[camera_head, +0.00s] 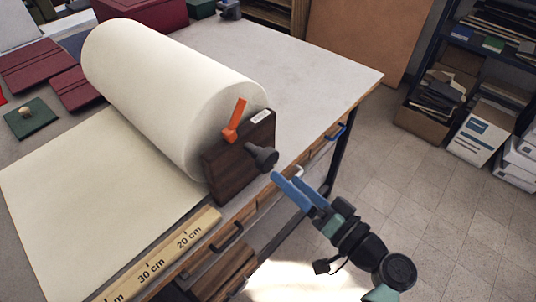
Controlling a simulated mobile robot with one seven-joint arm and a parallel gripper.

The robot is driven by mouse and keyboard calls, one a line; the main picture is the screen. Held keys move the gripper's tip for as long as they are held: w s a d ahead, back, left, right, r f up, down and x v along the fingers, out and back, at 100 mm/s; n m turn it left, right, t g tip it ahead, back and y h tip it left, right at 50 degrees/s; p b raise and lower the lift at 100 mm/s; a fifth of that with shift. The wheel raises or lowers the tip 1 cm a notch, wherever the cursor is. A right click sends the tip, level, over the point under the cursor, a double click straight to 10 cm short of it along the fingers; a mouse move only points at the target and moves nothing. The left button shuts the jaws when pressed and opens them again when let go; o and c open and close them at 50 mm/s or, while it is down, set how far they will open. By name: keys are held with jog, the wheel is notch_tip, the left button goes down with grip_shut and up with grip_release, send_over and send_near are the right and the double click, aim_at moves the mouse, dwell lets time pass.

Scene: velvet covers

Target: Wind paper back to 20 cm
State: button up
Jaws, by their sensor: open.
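A large roll of cream paper (165,80) lies on the table, held at its near end by a dark wooden bracket (225,165). A sheet of paper (95,205) runs from the roll to the lower left. A wooden ruler (165,255) with 20 cm and 30 cm marks lies along the sheet's near edge; the sheet reaches past the 30 cm mark. A dark knob (262,157) sticks out of the bracket, and an orange lever (235,122) stands tilted above it. My gripper (284,184), with blue fingers, is open and empty, just right of and below the knob.
Dark red covers (38,65) and a green block with a round knob (28,118) lie at the left. The tabletop (290,60) right of the roll is clear. A shelf and boxes (478,130) stand at the right beyond open floor.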

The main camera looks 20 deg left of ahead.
aim_at(271, 163)
jog(key=p+x, duration=0.1)
jog(key=x, duration=0.7)
jog(key=shift+w, duration=0.15)
grip_shut()
